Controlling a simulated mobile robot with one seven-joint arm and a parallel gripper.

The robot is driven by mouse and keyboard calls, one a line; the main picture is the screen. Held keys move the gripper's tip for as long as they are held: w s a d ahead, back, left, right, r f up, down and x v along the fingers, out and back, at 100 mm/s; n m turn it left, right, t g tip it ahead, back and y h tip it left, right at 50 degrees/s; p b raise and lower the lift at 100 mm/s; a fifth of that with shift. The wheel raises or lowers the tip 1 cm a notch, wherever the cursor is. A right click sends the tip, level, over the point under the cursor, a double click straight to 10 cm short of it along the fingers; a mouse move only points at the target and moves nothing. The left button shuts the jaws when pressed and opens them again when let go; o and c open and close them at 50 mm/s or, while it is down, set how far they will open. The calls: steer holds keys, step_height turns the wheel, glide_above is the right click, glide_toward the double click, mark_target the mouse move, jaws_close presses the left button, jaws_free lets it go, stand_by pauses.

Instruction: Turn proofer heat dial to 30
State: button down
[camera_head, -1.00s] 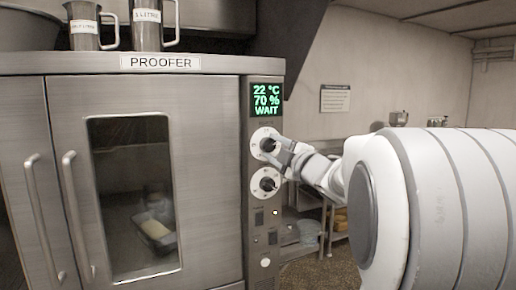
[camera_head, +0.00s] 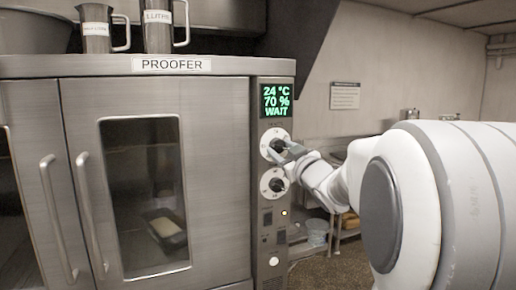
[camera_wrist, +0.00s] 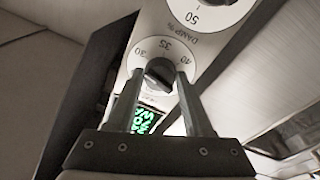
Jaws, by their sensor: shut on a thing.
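The proofer (camera_head: 215,150) is a steel cabinet with a control strip on its right side. Its green display (camera_head: 276,100) reads 24 °C, 70 % and WAIT. The heat dial (camera_head: 267,139) is the upper round white dial, just below the display. In the wrist view the heat dial (camera_wrist: 160,47) shows 30, 35 and 40 around a dark knob (camera_wrist: 160,73). My gripper (camera_head: 284,150) reaches in from the right. In the wrist view my gripper (camera_wrist: 158,76) has a finger on each side of the knob, shut on it. The knob's pointer is hard to read.
The lower dial (camera_head: 265,186), marked DAMP % in the wrist view (camera_wrist: 207,14), sits close under the heat dial. Switches and a lit amber lamp (camera_head: 285,213) are below it. Steel jugs (camera_head: 95,30) stand on top. A rack with loaves (camera_head: 350,219) is behind my arm.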

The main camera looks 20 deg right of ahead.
steer(key=shift+m, duration=0.7)
steer(key=shift+c, duration=1.6)
jaws_free()
